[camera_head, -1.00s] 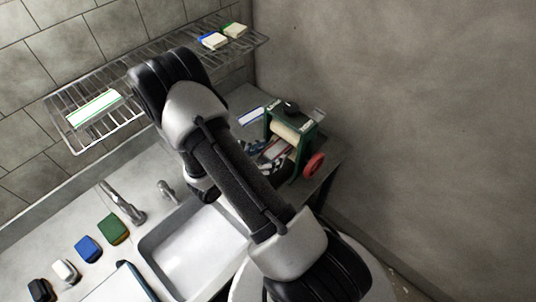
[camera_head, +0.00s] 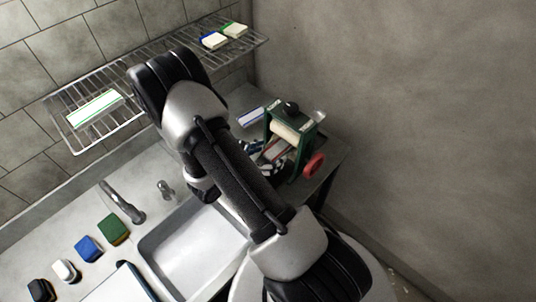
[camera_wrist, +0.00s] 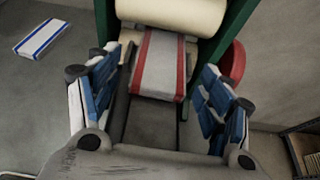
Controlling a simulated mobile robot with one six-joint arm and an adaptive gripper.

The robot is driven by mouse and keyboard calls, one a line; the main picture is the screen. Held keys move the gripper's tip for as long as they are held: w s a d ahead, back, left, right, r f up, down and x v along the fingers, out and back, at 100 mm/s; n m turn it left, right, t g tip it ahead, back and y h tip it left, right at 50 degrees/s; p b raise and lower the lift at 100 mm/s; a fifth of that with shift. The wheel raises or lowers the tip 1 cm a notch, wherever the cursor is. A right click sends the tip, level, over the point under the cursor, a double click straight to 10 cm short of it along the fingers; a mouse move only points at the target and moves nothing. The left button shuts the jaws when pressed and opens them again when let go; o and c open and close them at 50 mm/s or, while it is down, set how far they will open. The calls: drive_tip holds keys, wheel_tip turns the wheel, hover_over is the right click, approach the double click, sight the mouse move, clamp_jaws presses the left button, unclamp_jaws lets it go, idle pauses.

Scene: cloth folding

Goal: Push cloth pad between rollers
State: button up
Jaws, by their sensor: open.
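The cloth pad (camera_wrist: 158,65), pale grey with red edge stripes, lies flat on the feed plate in the wrist view. Its far end meets the cream roller (camera_wrist: 175,14); whether it has passed under is hidden. My gripper (camera_wrist: 158,75) is open, its blue-and-white fingers on either side of the pad, apart from it. In the head view the green roller frame (camera_head: 307,143) stands on the counter's right end, with a red wheel (camera_head: 314,165) on its side. The pad (camera_head: 276,150) shows there partly behind my arm.
A white cloth with blue stripes (camera_wrist: 42,37) lies left of the roller frame. A wire rack (camera_head: 140,121) holds folded cloths above. A sink (camera_head: 185,250), tap (camera_head: 122,203) and several coloured blocks are at lower left. A bare wall rises on the right.

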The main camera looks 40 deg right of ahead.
drive_tip(key=v, duration=1.2)
